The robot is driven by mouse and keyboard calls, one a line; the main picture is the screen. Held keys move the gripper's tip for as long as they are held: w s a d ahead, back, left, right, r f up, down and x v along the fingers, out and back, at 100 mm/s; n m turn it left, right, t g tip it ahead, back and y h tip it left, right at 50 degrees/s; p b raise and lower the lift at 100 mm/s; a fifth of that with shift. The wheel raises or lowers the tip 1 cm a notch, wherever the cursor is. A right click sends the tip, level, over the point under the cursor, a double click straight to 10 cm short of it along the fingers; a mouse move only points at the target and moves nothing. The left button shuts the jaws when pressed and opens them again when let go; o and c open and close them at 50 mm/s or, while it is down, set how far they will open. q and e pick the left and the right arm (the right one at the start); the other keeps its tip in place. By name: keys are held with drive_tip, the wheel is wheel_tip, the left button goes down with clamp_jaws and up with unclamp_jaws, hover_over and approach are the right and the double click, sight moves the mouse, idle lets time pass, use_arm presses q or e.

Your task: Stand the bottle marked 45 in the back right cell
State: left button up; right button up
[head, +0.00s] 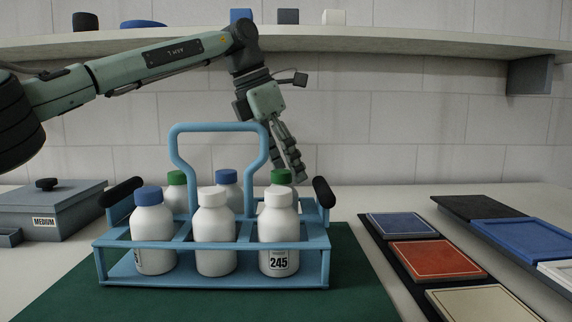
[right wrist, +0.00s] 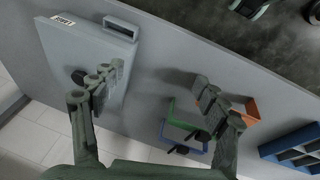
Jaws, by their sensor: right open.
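In the head view a light-blue carrier (head: 213,283) with a tall loop handle holds several white bottles in two rows. Its front right bottle (head: 279,238) has a white cap and reads 245. The front middle bottle (head: 215,240) has a white cap; the front left bottle (head: 153,238) has a blue cap and a label turned aside. No label reading just 45 is legible. A green-capped bottle (head: 281,177) is in the back right cell, mostly hidden. My left gripper (head: 296,178) points down beside its cap; contact is unclear. My right gripper (right wrist: 158,78) is open and empty.
The carrier stands on a green mat (head: 350,285). A grey lidded box (head: 60,210) is at left; blue, red and cream panels (head: 435,258) lie at right. A shelf (head: 400,42) runs above. The right wrist view shows coloured frames (right wrist: 185,130) beyond my fingers.

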use_arm(q)
drive_tip(key=v, duration=0.4)
drive_tip(key=p+v, duration=0.1)
drive_tip(key=v, duration=0.1)
drive_tip(key=shift+w+d+r, duration=0.15)
drive_tip(key=shift+d+r, duration=0.05)
drive_tip(key=p+v, duration=0.1)
drive_tip(key=v, duration=0.6)
use_arm(e)
drive_tip(key=f, duration=0.5)
drive_tip(key=shift+s+a+f, duration=0.1)
drive_tip(key=shift+s+f, duration=0.1)
use_arm(q)
drive_tip(key=shift+f, duration=0.1)
